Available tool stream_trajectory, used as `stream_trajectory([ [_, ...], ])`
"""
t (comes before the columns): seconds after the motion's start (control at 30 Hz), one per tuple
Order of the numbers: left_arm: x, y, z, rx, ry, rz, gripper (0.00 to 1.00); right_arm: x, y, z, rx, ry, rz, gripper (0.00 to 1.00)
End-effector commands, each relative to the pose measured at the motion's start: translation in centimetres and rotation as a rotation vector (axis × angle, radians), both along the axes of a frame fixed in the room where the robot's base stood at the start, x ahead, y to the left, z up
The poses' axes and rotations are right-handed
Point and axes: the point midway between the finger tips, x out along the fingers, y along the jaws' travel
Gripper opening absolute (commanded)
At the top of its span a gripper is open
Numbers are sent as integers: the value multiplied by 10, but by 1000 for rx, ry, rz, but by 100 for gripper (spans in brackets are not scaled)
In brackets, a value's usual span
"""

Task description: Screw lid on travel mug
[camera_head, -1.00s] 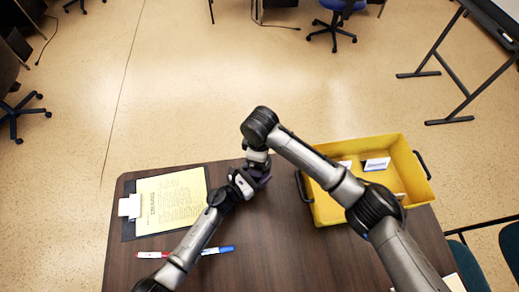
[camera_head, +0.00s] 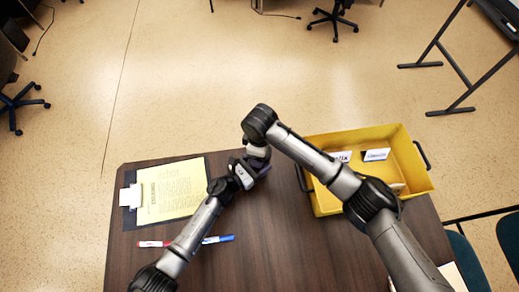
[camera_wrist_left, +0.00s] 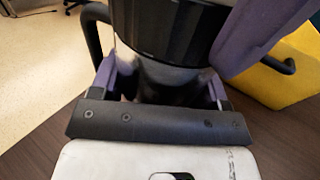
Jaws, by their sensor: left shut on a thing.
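My left gripper (camera_wrist_left: 160,88) has purple-lined fingers shut on the travel mug (camera_wrist_left: 168,74), a shiny metallic body seen close up in the left wrist view. A black ribbed band (camera_wrist_left: 165,28) shows above the body; I cannot tell whether it is the lid. A black loop (camera_wrist_left: 92,22), probably the mug's handle, stands out at the left. A purple finger of my right gripper (camera_wrist_left: 262,35) is close beside the band, at the upper right. In the head view both grippers meet near the table's far edge, and my arms hide the mug. The right gripper's opening is hidden.
The dark wooden table (camera_head: 270,240) holds a clipboard with yellow paper (camera_head: 170,190) at the left. A red marker (camera_head: 152,243) and a blue marker (camera_head: 218,239) lie nearer. A yellow crate (camera_head: 375,138) with white cards stands at the right. The front middle is clear.

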Motion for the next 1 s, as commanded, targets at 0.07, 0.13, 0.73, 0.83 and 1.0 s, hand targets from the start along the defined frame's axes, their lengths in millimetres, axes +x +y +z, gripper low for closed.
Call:
stream_trajectory([
  [0.07, 0, 0, 0, 1, 1, 0, 3, 0, 0, 0, 0, 0, 0, 65],
  [0.13, 0, 0, 0, 1, 1, 0, 3, 0, 0, 0, 0, 0, 0, 59],
  [0.73, 0, 0, 0, 0, 0, 0, 3, 0, 0, 0, 0, 0, -11, 100],
  [0.83, 0, 0, 0, 0, 0, -1, 3, 0, 0, 0, 0, 0, -11, 100],
  [1.0, 0, 0, 0, 0, 0, -1, 3, 0, 0, 6, 2, -1, -11, 100],
])
